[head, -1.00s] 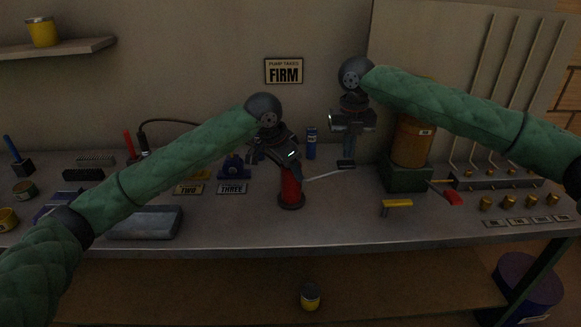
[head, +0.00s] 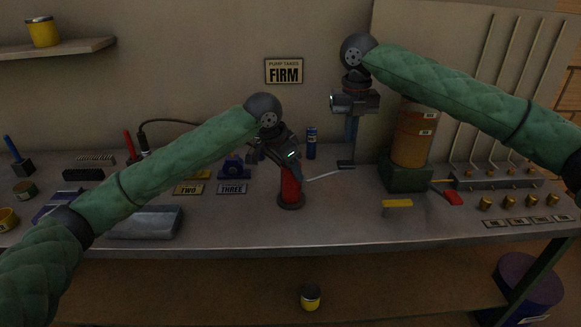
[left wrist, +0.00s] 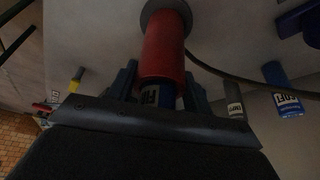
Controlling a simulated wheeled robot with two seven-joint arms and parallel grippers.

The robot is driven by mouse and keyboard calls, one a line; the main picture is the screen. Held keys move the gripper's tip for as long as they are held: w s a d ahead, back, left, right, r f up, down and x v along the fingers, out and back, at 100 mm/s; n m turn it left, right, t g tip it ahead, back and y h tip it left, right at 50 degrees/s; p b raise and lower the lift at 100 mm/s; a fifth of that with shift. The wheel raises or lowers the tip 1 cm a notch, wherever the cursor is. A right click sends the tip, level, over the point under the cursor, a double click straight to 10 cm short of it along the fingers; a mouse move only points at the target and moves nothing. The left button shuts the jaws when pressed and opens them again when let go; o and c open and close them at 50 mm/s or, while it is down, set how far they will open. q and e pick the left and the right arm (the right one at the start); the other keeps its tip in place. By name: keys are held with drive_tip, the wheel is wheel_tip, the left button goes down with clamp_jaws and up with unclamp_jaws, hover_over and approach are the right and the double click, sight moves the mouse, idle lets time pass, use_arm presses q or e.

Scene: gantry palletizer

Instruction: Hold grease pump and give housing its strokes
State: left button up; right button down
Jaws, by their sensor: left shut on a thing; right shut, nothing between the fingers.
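The grease pump (head: 290,187) is a red cylinder standing upright on a dark round foot near the front middle of the bench. My left gripper (head: 287,166) is shut on its upper part. In the left wrist view the red pump body (left wrist: 163,50) lies between the fingers, with a labelled blue part at its end. A thin pale lever (head: 322,175) slants from the pump up to the right. My right gripper (head: 347,162) is shut and empty near the lever's far end; contact cannot be told. A blue housing (head: 234,169) sits behind the THREE plate (head: 232,188).
A wall sign (head: 284,71) reads "PUMP TAKES FIRM". A blue can (head: 311,143) stands behind the pump. An amber drum (head: 413,138) on a green base is at right, with a yellow-topped block (head: 397,203) before it. A grey tray (head: 146,223) lies front left.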

use_arm(q)
drive_tip(key=o, duration=1.5)
drive_tip(key=shift+c, duration=0.2)
